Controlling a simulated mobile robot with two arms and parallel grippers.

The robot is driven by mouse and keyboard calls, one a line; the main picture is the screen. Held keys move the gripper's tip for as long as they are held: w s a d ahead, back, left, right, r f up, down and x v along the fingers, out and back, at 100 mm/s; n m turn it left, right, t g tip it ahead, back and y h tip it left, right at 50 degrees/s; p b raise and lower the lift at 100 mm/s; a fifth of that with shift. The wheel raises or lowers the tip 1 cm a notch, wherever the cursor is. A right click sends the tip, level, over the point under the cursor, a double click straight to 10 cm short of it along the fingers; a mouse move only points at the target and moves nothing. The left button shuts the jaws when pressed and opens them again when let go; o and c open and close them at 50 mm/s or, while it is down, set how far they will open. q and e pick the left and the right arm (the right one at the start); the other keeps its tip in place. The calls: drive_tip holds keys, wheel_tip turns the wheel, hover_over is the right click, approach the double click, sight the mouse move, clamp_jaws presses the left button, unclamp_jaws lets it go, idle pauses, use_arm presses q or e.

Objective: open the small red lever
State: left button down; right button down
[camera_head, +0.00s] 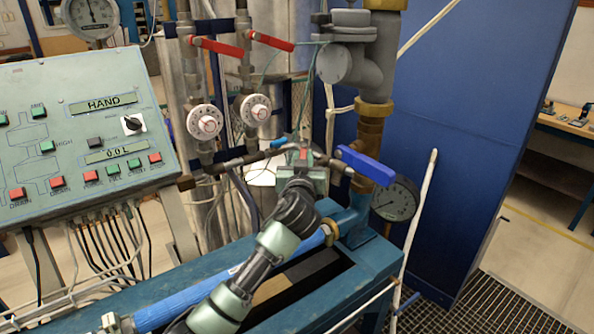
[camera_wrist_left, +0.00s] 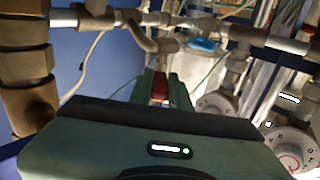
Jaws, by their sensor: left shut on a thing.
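The small red lever (camera_head: 304,154) shows as a little red patch at the tip of my left gripper (camera_head: 303,167), by the thin horizontal pipe in the middle of the head view. In the left wrist view a red piece of the lever (camera_wrist_left: 160,86) sits between the green fingers of my left gripper (camera_wrist_left: 161,88). The gripper is shut on it, and the fingers and gripper body hide most of the lever. My right gripper is in neither view.
A blue lever (camera_head: 365,165) is just right of my gripper, near a pressure gauge (camera_head: 394,198). Two larger red levers (camera_head: 216,46) (camera_head: 271,41) sit above white dials (camera_head: 205,121). A control panel (camera_head: 75,135) stands left; a blue pipe (camera_head: 190,300) runs below my arm.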

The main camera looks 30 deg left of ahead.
use_arm(q)
drive_tip(key=n+g+y+b, duration=0.1)
drive_tip(key=y+b, duration=0.1)
drive_tip(key=b, duration=0.1)
drive_tip(key=w+d+n+g+y+b, duration=0.1)
drive_tip(key=n+g+y+b, duration=0.1)
drive_tip(key=b, duration=0.1)
drive_tip(key=d+n+g+y+b, duration=0.1)
drive_tip(key=y+b, duration=0.1)
drive_tip(key=b, duration=0.1)
drive_tip(key=shift+w+r+n+g, duration=0.2)
drive_tip(key=shift+n+g, duration=0.1)
drive_tip(key=shift+n, duration=0.1)
drive_tip(key=c, duration=1.3)
unclamp_jaws()
drive_tip(key=shift+a, duration=0.1)
drive_tip(key=shift+w+f, duration=0.1)
drive_tip(key=shift+b+v, duration=1)
drive_tip(key=shift+v, duration=2.9)
